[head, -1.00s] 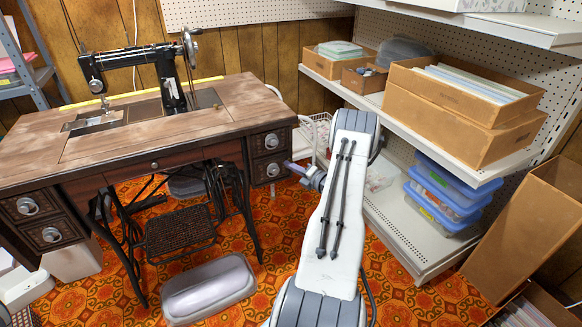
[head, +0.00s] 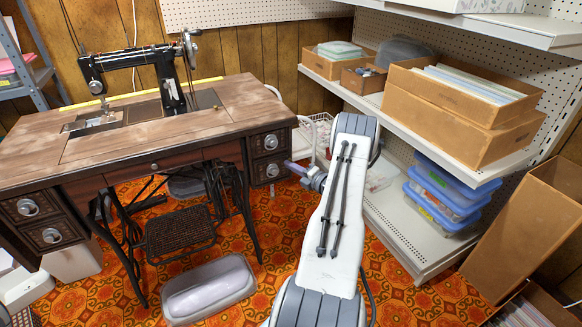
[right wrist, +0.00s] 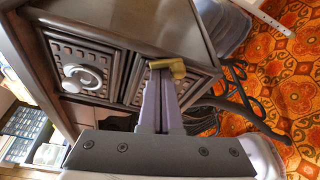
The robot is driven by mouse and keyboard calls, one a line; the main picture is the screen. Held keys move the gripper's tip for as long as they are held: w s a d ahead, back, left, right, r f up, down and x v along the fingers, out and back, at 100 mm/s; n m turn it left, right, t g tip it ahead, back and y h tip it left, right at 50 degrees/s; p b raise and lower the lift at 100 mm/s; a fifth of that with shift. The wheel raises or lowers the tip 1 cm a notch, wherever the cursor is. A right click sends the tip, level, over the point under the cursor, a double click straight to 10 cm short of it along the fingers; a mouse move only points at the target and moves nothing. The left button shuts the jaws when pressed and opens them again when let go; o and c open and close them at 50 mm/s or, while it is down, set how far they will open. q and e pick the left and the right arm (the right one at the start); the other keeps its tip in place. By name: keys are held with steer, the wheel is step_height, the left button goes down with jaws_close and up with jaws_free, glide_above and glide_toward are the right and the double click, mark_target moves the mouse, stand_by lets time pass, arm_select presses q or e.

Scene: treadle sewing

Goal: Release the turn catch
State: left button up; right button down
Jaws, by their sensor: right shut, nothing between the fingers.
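The sewing table's right drawer stack (head: 266,155) has two dark carved drawers with round metal knobs. In the right wrist view, a brass-coloured catch (right wrist: 168,66) sits by the edge of one drawer front. A drawer with a round knob (right wrist: 78,82) shows to its left; the other drawer is partly hidden behind my fingers. My right gripper (right wrist: 158,76) is shut and empty, its fingertips right at the catch; I cannot tell whether they touch. In the head view the right gripper (head: 300,171) is beside the drawer stack. My left gripper is not in view.
A black sewing machine (head: 138,72) stands on the wooden tabletop (head: 150,135). A white wire basket (head: 317,130) is behind my right arm. White shelving (head: 430,140) with cardboard boxes stands at the right. A grey bin (head: 209,290) lies on the patterned floor.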

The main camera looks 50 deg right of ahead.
steer(key=shift+s+d+r+m+t+p, duration=0.15)
steer(key=shift+m+t+p, duration=0.15)
steer(key=shift+m, duration=0.7)
stand_by(1.2)
steer(key=s+p, duration=0.2)
steer(key=s, duration=0.8)
steer(key=shift+s+a+r, duration=0.15)
steer(key=shift+a, duration=0.15)
